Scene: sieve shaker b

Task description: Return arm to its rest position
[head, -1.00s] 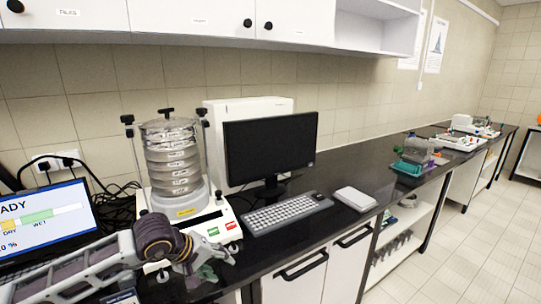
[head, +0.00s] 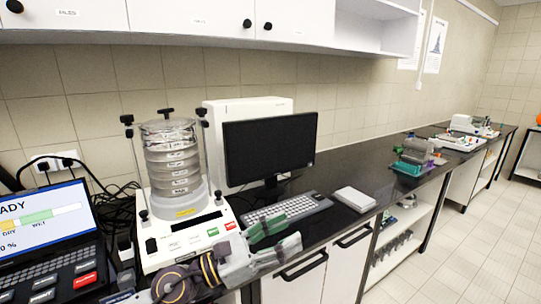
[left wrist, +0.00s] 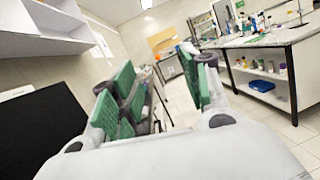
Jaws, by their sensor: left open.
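My left arm comes in from the bottom left of the head view. Its gripper (head: 278,238), with green finger pads, is in front of the sieve shaker and over the near edge of the keyboard. In the left wrist view the two green-padded fingers (left wrist: 155,95) stand apart with nothing between them. The sieve shaker (head: 180,240) stands on the black counter with a stack of clear sieves (head: 172,165) clamped between its rods. Its green and red buttons show on the front panel. My right gripper is not in view.
A monitor (head: 270,148), a keyboard (head: 285,210) and a white box (head: 355,199) stand right of the shaker. A display (head: 45,225) is at the left. White cabinets (head: 210,20) hang above. The floor (head: 450,250) at the right is clear.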

